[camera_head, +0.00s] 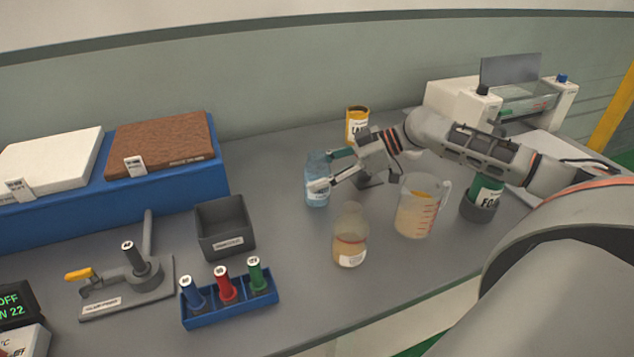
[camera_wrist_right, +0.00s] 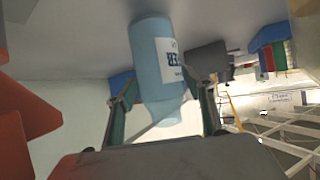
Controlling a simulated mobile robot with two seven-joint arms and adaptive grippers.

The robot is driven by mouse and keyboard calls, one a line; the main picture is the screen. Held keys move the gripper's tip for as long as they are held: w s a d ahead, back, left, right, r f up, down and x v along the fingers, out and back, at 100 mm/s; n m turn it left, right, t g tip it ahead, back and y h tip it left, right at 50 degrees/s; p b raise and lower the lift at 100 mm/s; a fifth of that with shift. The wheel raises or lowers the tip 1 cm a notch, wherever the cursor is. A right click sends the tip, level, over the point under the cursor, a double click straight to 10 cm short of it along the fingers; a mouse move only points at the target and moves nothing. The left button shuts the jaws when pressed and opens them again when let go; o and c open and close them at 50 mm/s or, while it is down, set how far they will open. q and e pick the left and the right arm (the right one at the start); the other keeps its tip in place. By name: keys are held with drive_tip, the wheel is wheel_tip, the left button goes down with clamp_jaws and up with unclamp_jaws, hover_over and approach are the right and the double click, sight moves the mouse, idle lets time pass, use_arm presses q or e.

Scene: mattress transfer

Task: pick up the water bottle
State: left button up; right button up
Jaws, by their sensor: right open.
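The water bottle (camera_head: 317,196) is a light blue translucent bottle standing on the grey bench near the middle of the head view. In the right wrist view the bottle (camera_wrist_right: 160,62) appears upside down, with a white label on its side. My right gripper (camera_head: 322,170) reaches it from the right, with its fingers on either side of the bottle's upper part. In the wrist view the right gripper (camera_wrist_right: 160,92) is open around the bottle, and I cannot tell whether a finger touches it. My left gripper is not in view.
A dark bin (camera_head: 224,228) and a blue rack (camera_head: 230,303) with coloured tubes are to the left. Bench space left of the bottle is clear.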

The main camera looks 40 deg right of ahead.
drive_tip(key=shift+x, duration=2.8)
clamp_jaws()
drive_tip(key=shift+r, duration=0.1)
